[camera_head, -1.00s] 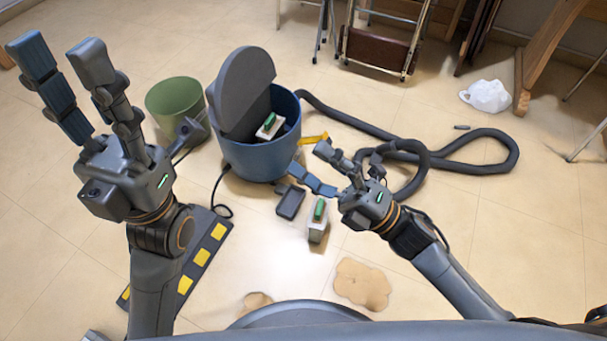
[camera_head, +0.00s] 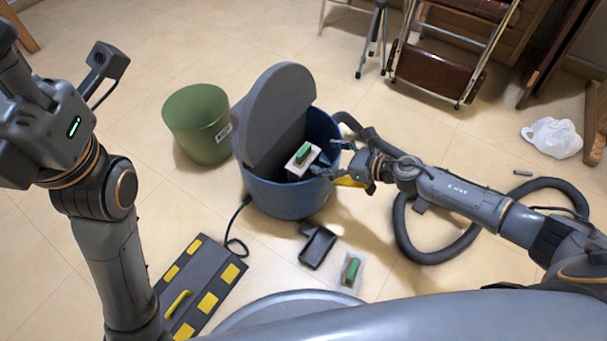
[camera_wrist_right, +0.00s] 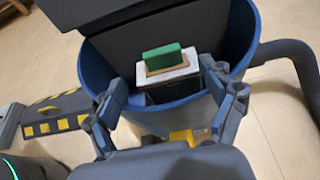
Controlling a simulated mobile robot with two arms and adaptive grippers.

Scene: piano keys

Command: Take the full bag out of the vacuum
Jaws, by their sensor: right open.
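The vacuum (camera_head: 290,200) is a blue round canister with its grey lid (camera_head: 275,110) standing open. Inside it sits a bag (camera_head: 301,163) with a pale top and a green tab; it also shows in the right wrist view (camera_wrist_right: 165,70). My right gripper (camera_head: 335,160) is at the canister's right rim. In the right wrist view its open fingers (camera_wrist_right: 168,95) are spread to either side of the bag, on the near side, apart from the green tab. A second bag with a green tab (camera_head: 351,270) lies on the floor. My left gripper (camera_head: 40,125) is at the left edge, fingers mostly cut off.
A green bin (camera_head: 197,125) stands left of the vacuum. A black tray (camera_head: 316,246) lies in front. A dark ramp-like board with yellow patches (camera_head: 200,285) lies front left. The black hose (camera_head: 430,255) curls on the right. A white plastic bag (camera_head: 551,137) and folded chairs are farther back.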

